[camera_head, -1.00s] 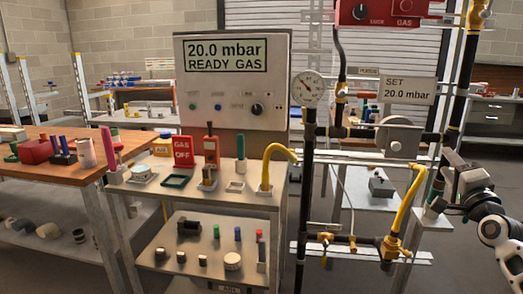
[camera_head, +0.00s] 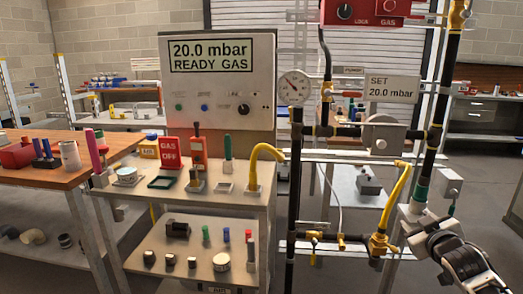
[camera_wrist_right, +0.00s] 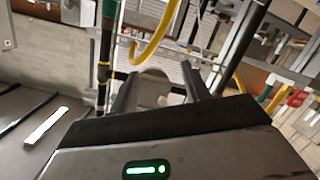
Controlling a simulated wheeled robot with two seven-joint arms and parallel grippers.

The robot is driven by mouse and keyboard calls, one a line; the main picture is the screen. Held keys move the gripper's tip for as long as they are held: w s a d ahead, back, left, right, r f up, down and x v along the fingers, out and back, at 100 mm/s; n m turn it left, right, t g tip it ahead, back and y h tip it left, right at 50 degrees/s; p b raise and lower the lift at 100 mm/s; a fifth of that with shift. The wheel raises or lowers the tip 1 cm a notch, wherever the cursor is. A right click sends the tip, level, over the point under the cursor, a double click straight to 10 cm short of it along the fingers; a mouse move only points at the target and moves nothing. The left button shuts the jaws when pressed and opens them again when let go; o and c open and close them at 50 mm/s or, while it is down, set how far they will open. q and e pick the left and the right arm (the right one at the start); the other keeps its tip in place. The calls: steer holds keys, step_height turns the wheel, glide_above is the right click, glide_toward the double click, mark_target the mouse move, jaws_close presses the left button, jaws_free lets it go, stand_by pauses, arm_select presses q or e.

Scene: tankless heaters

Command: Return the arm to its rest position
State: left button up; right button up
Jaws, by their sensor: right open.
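My right gripper (camera_head: 412,222) is low at the right in the head view, in front of the pipework by the yellow hose (camera_head: 396,199). Its arm comes in from the lower right corner. In the right wrist view its two dark fingers (camera_wrist_right: 158,88) stand apart with nothing between them. A yellow pipe (camera_wrist_right: 151,48) shows beyond the fingers there. My left gripper and arm are not in view.
Black pipes with a pressure gauge (camera_head: 294,87) stand at the centre right. A cart (camera_head: 225,205) with tools and fittings stands left of them, before a panel (camera_head: 219,85) reading 20.0 mbar. A wooden bench (camera_head: 95,174) is at left. Floor shows at far right.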

steer(key=s+a+f+g+y, duration=0.2)
steer(key=s+a+f+y, duration=0.2)
steer(key=s+a+f, duration=1.1)
arm_select(q)
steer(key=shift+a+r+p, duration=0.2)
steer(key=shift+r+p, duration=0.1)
steer(key=shift+p, duration=0.95)
arm_select(e)
steer(key=s+a+m+g+y, duration=0.1)
steer(key=s+a+g+y, duration=0.1)
steer(key=s+a, duration=1.1)
steer(key=shift+s+f+m+g, duration=0.3)
steer(key=shift+s+m, duration=0.1)
steer(key=shift+s, duration=1.4)
